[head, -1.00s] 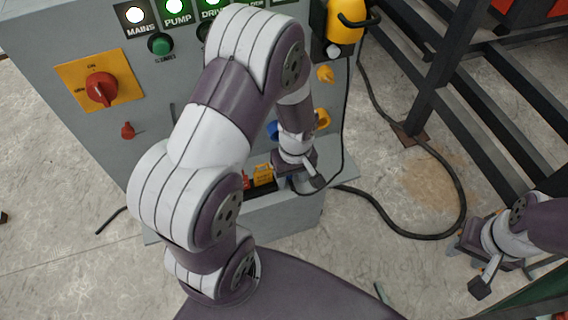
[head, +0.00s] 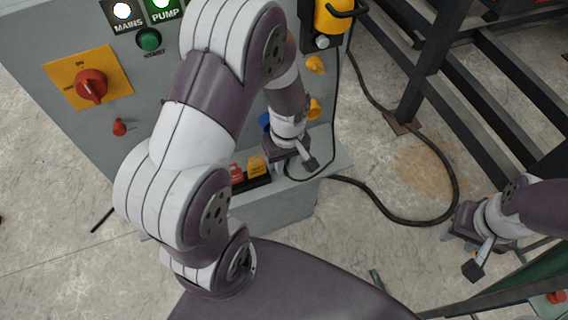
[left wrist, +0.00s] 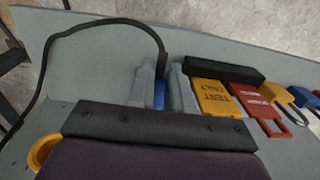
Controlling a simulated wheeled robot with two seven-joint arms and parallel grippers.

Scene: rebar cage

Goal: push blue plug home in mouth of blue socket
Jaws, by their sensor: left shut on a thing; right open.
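The blue socket (head: 264,120) shows on the front of the grey cabinet in the head view, partly hidden by my left arm. My left gripper (head: 284,153) is just below and right of it, close to the panel. In the left wrist view my left gripper (left wrist: 162,92) is shut on the blue plug (left wrist: 159,95), which shows between the two fingers. Whether the plug touches the socket mouth is hidden. My right gripper (head: 462,238) is open at the lower right of the head view, away from the cabinet.
A yellow socket (head: 314,108) sits right of the blue one. A ledge below carries a yellow tag (left wrist: 211,97), a red tag (left wrist: 252,103) and padlocks. A black cable (left wrist: 112,22) loops beside the fingers. A dark steel frame (head: 440,70) stands to the right.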

